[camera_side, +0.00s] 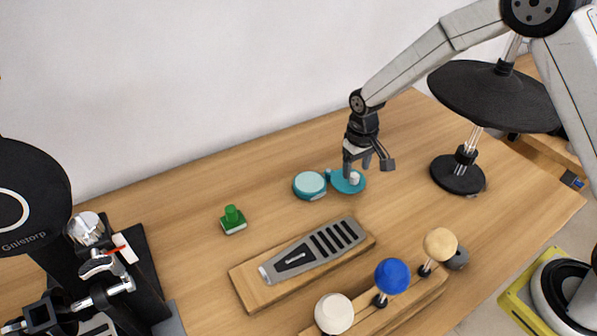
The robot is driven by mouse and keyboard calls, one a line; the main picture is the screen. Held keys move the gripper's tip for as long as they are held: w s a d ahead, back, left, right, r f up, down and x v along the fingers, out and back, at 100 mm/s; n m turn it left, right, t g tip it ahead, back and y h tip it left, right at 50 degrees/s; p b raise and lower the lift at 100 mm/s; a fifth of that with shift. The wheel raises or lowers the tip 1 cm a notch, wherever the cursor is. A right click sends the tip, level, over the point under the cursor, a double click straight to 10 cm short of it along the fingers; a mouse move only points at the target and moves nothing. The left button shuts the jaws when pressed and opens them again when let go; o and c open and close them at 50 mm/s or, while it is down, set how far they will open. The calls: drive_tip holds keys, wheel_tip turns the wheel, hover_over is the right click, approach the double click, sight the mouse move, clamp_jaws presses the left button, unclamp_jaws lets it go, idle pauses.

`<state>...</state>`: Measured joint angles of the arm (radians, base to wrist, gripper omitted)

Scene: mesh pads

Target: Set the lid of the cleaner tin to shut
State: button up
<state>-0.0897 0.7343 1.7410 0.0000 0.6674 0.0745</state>
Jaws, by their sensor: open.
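The cleaner tin (310,186) is a small round teal tin with a pale blue top face, standing on the wooden table. Its teal lid (342,187) is swung out to the right and lies low beside the tin, joined or touching at a small teal piece between them. A small pale knob stands on the lid. My gripper (366,164) points down just above and behind the lid, with its fingers apart and nothing between them. One finger hides part of the lid's far edge; I cannot tell whether it touches the lid.
A green-handled block (232,219) stands to the left. White, blue (392,276) and tan knobs stand nearer the front. A black lamp-like stand (458,176) is on the right, and black equipment on the left.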

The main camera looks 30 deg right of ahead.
drive_tip(key=shift+f, duration=1.3)
clamp_jaws()
idle(0.5)
